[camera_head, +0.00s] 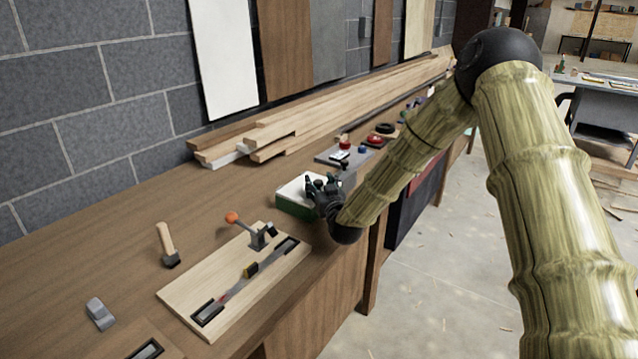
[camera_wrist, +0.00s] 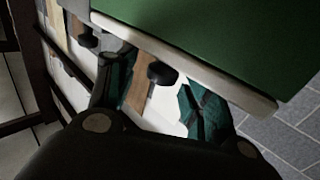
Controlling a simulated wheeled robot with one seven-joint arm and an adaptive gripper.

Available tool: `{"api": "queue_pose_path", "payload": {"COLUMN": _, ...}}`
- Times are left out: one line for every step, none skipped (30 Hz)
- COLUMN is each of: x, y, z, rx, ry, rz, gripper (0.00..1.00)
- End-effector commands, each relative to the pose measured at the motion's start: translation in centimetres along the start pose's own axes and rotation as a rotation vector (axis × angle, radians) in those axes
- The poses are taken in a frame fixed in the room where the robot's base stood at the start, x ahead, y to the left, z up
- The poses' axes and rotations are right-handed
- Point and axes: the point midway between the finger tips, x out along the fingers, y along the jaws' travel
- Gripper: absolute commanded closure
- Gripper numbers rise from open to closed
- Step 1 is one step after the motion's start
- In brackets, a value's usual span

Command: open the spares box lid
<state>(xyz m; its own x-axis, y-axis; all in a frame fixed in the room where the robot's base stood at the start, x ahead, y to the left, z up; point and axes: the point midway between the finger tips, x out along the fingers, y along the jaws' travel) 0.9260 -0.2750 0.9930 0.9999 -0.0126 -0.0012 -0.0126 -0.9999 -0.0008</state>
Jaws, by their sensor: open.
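The spares box (camera_head: 294,208) is a small green box with a pale white top (camera_head: 299,188), standing on the workbench in the head view. My gripper (camera_head: 318,184) is at its right end, close to the top edge, and hides that part of the box. In the wrist view a large green surface (camera_wrist: 230,35) with a pale rim (camera_wrist: 200,70) fills the top right, just beyond my fingers. My gripper (camera_wrist: 155,90) is open, with nothing seen held between the fingers. I cannot tell whether a finger touches the rim. The top looks flat, with no clear gap.
The wooden workbench (camera_head: 130,260) runs along a brick wall. Long planks (camera_head: 330,115) lie behind the box. A grey plate with small parts (camera_head: 345,155) is beyond it.

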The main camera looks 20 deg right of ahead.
Motion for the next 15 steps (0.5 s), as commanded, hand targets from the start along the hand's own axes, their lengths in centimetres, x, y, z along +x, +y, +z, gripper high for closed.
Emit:
{"api": "queue_pose_path", "payload": {"x": 0.19, "y": -0.04, "z": -0.03, "rx": 0.000, "ry": 0.001, "rz": 0.000, "gripper": 0.49}}
{"api": "queue_pose_path", "payload": {"x": 0.25, "y": -0.05, "z": -0.02, "rx": 0.000, "ry": 0.001, "rz": 0.000, "gripper": 0.49}}
{"api": "queue_pose_path", "payload": {"x": 0.30, "y": -0.07, "z": -0.02, "rx": 0.000, "ry": 0.001, "rz": -0.001, "gripper": 0.49}}
{"api": "queue_pose_path", "payload": {"x": 0.32, "y": -0.08, "z": -0.02, "rx": 0.000, "ry": 0.001, "rz": -0.001, "gripper": 0.49}}
{"api": "queue_pose_path", "payload": {"x": 0.33, "y": -0.09, "z": -0.01, "rx": 0.000, "ry": 0.001, "rz": -0.001, "gripper": 0.49}}
{"api": "queue_pose_path", "payload": {"x": 0.33, "y": -0.11, "z": -0.01, "rx": 0.000, "ry": 0.001, "rz": -0.001, "gripper": 0.49}}
{"api": "queue_pose_path", "payload": {"x": 0.32, "y": -0.11, "z": -0.01, "rx": 0.000, "ry": 0.001, "rz": -0.001, "gripper": 0.49}}
{"api": "queue_pose_path", "payload": {"x": 0.32, "y": -0.12, "z": -0.01, "rx": 0.000, "ry": 0.001, "rz": -0.001, "gripper": 0.49}}
{"api": "queue_pose_path", "payload": {"x": 0.32, "y": -0.12, "z": 0.00, "rx": 0.000, "ry": 0.001, "rz": -0.001, "gripper": 0.49}}
{"api": "queue_pose_path", "payload": {"x": 0.32, "y": -0.13, "z": -0.01, "rx": 0.000, "ry": 0.001, "rz": -0.001, "gripper": 0.51}}
{"api": "queue_pose_path", "payload": {"x": 0.32, "y": -0.13, "z": -0.01, "rx": 0.000, "ry": 0.001, "rz": -0.001, "gripper": 0.56}}
{"api": "queue_pose_path", "payload": {"x": 0.31, "y": -0.13, "z": -0.01, "rx": 0.000, "ry": 0.001, "rz": -0.001, "gripper": 0.64}}
{"api": "queue_pose_path", "payload": {"x": 0.31, "y": -0.14, "z": -0.01, "rx": 0.000, "ry": 0.001, "rz": -0.001, "gripper": 0.69}}
{"api": "queue_pose_path", "payload": {"x": 0.31, "y": -0.14, "z": -0.01, "rx": 0.000, "ry": 0.001, "rz": -0.001, "gripper": 0.74}}
{"api": "queue_pose_path", "payload": {"x": 0.31, "y": -0.14, "z": -0.01, "rx": 0.000, "ry": 0.001, "rz": -0.001, "gripper": 0.82}}
